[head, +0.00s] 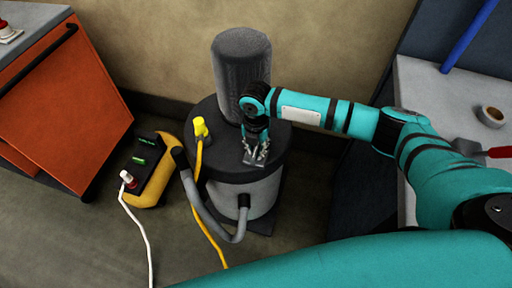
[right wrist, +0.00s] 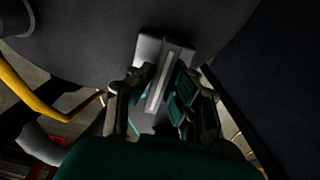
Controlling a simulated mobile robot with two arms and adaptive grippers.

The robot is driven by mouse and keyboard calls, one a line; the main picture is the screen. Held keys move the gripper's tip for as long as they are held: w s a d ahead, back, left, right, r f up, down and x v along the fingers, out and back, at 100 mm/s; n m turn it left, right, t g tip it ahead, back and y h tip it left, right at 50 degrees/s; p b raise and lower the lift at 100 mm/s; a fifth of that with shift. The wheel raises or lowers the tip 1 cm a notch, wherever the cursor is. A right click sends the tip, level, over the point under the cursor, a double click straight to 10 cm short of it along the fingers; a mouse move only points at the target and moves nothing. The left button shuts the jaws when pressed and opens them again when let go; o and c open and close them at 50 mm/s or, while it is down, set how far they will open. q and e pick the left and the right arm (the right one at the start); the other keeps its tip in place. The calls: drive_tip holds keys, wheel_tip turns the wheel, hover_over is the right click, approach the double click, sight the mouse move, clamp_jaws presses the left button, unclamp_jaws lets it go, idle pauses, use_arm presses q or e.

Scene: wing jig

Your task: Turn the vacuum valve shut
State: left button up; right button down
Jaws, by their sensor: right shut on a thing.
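The vacuum (head: 235,198) is a pale canister with a dark round lid and a tall dark cylinder on top, standing on the floor at the middle of the head view. The vacuum valve shows as a pale grey metal lever (right wrist: 170,75) on the dark lid in the right wrist view. My right gripper (head: 256,160) points down at the lid, and its fingers (right wrist: 165,100) are shut on the lever from both sides. The fingers hide part of the valve in the head view. My left gripper is not in view.
A yellow plug with a yellow cord (head: 200,129) sits at the lid's left edge. A grey hose (head: 200,208) curves along the vacuum's left front. A black and yellow power unit (head: 150,170) lies to the left, near an orange cabinet (head: 70,110). A pale bench (head: 425,90) is at right.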

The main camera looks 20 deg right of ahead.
drive_tip(key=shift+r+m+p, duration=0.15)
drive_tip(key=shift+m+p, duration=0.35)
drive_tip(key=shift+p, duration=0.3)
drive_tip(key=m+p, duration=0.4)
drive_tip(key=shift+r+p, duration=0.1)
drive_tip(key=shift+p, duration=0.2)
drive_tip(key=m+p, duration=0.2)
drive_tip(key=shift+m, duration=0.4)
drive_tip(key=m+p, duration=0.4)
drive_tip(key=m, duration=0.1)
drive_tip(key=m+p, duration=0.2)
drive_tip(key=m, duration=0.3)
drive_tip(key=shift+f+p, duration=0.2)
drive_tip(key=shift+p, duration=0.15)
drive_tip(key=c, duration=1.3)
unclamp_jaws()
